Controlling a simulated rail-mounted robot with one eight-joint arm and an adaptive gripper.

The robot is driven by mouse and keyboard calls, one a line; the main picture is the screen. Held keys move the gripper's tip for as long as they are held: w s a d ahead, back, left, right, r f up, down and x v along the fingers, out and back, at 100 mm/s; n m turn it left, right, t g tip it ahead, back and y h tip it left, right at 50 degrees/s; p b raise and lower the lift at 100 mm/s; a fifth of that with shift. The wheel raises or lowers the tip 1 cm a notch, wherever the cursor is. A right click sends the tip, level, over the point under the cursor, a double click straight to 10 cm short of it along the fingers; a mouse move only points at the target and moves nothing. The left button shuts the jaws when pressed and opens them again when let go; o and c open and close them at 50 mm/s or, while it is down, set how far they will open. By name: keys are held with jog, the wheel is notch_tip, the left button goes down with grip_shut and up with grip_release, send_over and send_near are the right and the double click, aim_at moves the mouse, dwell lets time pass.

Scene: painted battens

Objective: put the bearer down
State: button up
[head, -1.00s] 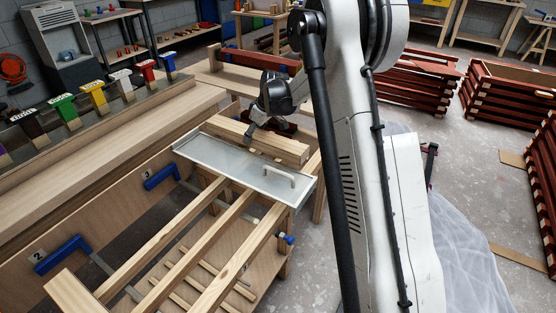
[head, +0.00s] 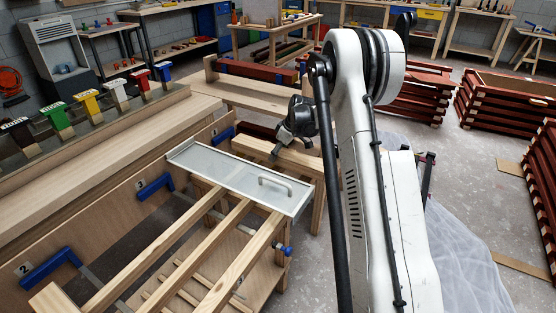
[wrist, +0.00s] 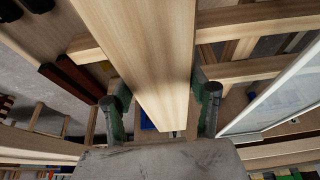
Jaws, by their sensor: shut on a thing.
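The bearer (head: 254,146) is a thick, pale wooden beam, roughly level, just beyond the far edge of the glass-topped tray in the head view.
Blue clamps (head: 155,187) line the bench side. Red timber stacks (head: 415,92) stand at back right.

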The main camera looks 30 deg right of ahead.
jog(key=shift+f+b, duration=0.3)
jog(key=shift+f, duration=1.05)
jog(key=shift+f, duration=0.2)
jog(key=o, duration=1.8)
jog(key=shift+r, duration=0.15)
